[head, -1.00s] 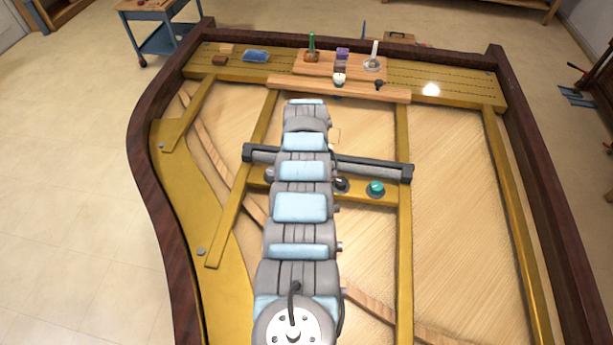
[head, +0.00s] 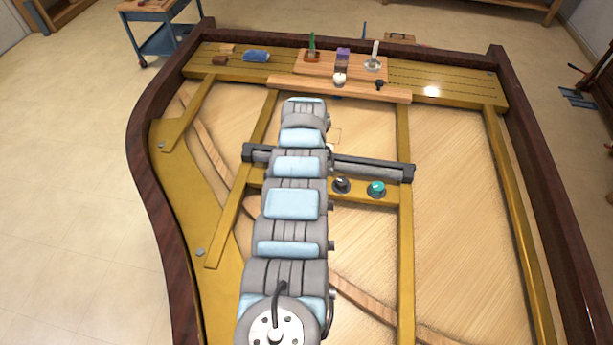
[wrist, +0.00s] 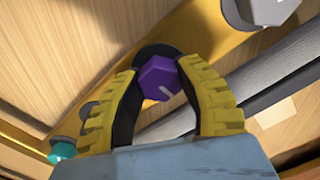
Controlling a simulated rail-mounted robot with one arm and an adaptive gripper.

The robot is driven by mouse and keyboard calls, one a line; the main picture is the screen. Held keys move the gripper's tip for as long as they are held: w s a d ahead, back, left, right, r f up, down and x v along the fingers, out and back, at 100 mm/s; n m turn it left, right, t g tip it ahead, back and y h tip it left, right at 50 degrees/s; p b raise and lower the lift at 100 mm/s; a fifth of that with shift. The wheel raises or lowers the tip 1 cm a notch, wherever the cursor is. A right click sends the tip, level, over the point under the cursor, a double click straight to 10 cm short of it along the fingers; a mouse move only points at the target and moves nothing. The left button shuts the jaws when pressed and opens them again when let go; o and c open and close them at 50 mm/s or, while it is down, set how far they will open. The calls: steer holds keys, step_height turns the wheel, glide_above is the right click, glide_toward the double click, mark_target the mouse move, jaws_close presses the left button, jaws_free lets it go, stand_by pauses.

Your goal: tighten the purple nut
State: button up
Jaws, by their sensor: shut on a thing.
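The purple nut (wrist: 159,78) is hexagonal with a pale mark on its face, and sits on a dark round base on the yellow bar (wrist: 190,33). My gripper (wrist: 156,75) has its two yellow ribbed fingers on either side of the nut and is shut on it. In the head view my arm hides both the nut and the gripper. The teal nut also shows in the wrist view (wrist: 62,152).
A dark grey padded rail (head: 372,168) runs across just behind the bar. Another grey nut (wrist: 270,10) is at the top right of the wrist view. A wooden board (head: 330,88) with small items stands at the back. The dark wooden rim (head: 143,170) encloses the work area.

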steer(key=shift+f, duration=0.15)
steer(key=o, duration=0.9)
steer(key=shift+r, duration=0.2)
step_height(320, 180, up, 12)
steer(key=shift+f, duration=0.15)
stand_by(0.4)
